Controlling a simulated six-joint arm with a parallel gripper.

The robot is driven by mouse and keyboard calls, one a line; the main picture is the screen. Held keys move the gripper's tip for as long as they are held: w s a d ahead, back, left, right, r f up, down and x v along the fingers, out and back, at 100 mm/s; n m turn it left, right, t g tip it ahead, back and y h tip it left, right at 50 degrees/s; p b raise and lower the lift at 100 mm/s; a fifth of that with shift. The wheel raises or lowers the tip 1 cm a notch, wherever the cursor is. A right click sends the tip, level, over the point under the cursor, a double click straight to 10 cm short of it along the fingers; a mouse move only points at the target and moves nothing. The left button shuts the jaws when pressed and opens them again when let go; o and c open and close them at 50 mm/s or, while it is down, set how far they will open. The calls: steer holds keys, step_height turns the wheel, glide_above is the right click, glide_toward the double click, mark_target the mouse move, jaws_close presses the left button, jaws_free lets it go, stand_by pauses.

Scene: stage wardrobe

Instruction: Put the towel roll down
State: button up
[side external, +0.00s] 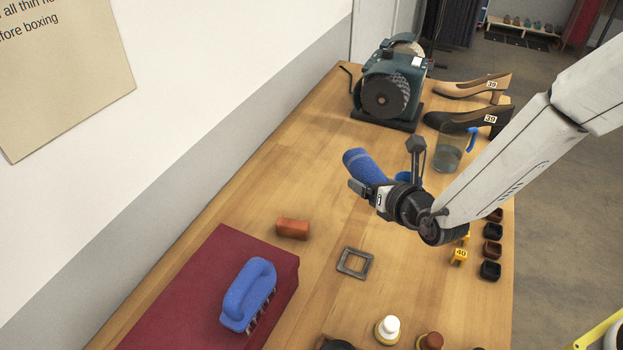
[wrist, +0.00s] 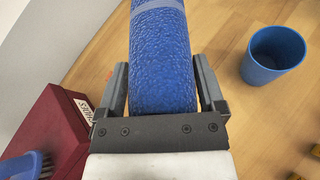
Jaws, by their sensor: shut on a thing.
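The blue towel roll (side external: 364,167) is held in my gripper (side external: 383,172), tilted, with one end pointing up and left. It appears to be above the wooden table, but its exact height cannot be told. In the wrist view the towel roll (wrist: 162,60) fills the middle, between the two fingers of my gripper (wrist: 162,92), with a paler band near the top. The fingers lie along both its sides. Its lower end is hidden by my gripper in the side view.
A blue cup (wrist: 273,54) stands right of the roll in the wrist view. A maroon box (side external: 190,290) carries a blue brush (side external: 248,293). A brown block (side external: 292,229) and a grey square frame (side external: 354,263) lie on the table (side external: 250,190). A grinder (side external: 385,88), shoes (side external: 466,120) and a clear jug (side external: 450,153) stand behind.

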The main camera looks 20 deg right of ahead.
steer(key=a+f+x, duration=0.1)
steer(key=a+x, duration=0.1)
steer(key=x, duration=0.7)
glide_above(322, 201)
steer(key=f, duration=0.4)
steer(key=shift+s+d+f, duration=0.15)
steer(key=shift+s+f, duration=0.1)
steer(key=shift+s, duration=0.15)
steer(key=shift+w+f, duration=0.25)
steer(key=shift+f, duration=0.1)
steer(key=shift+w+f, duration=0.2)
steer(key=shift+f, duration=1.55)
steer(key=shift+f, duration=0.15)
steer(key=o, duration=1)
steer(key=shift+c, duration=0.2)
